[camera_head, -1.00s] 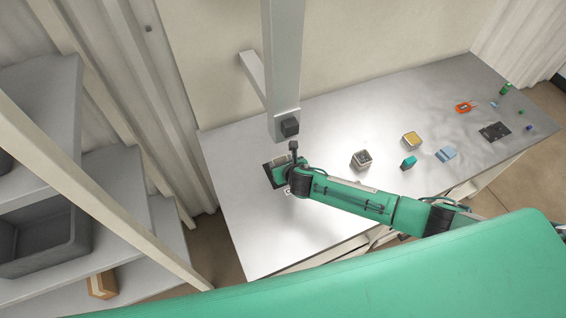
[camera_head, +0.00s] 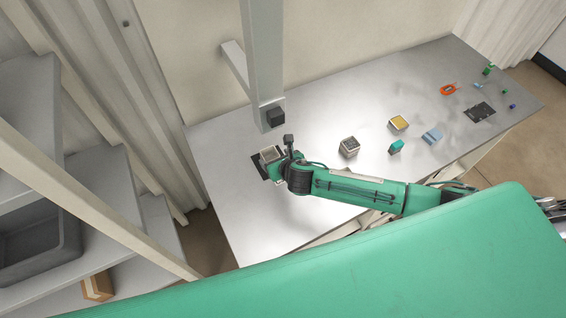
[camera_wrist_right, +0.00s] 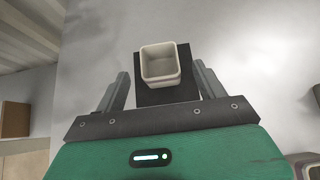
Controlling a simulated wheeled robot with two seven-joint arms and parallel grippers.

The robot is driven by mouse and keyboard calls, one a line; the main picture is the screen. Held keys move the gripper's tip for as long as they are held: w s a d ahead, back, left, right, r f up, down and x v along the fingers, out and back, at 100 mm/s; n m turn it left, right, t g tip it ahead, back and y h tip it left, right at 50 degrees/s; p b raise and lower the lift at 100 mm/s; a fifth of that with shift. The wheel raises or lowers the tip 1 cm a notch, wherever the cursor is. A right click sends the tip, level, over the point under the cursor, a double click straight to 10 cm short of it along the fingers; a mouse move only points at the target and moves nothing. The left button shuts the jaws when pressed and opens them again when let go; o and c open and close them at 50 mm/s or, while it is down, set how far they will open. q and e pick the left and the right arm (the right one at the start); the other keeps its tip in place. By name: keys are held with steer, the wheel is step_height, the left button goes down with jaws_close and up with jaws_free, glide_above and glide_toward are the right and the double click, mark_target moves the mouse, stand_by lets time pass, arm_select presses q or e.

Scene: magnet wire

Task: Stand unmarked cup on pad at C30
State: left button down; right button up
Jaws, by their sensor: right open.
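A pale, square, open-topped cup (camera_wrist_right: 161,64) stands upright on a dark pad (camera_wrist_right: 163,95) in the right wrist view. It looks empty, and no mark shows on the sides I can see. In the head view the cup (camera_head: 268,154) and the pad (camera_head: 257,166) are at the left end of the table, partly hidden by my right gripper (camera_head: 274,163). In the wrist view my right gripper (camera_wrist_right: 163,82) is open, one finger on each side of the cup, with visible gaps. Any label by the pad is hidden. My left gripper is not in view.
On the grey table (camera_head: 235,215) stand a container with dark contents (camera_head: 349,147), a yellow-topped container (camera_head: 399,122), a teal block (camera_head: 396,147) and a light blue piece (camera_head: 432,137). A dark board (camera_head: 480,112) lies at the far right. A grey post (camera_head: 264,60) rises behind the pad.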

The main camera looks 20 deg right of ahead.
steer(key=v, duration=0.6)
steer(key=shift+s+r, duration=0.15)
stand_by(0.3)
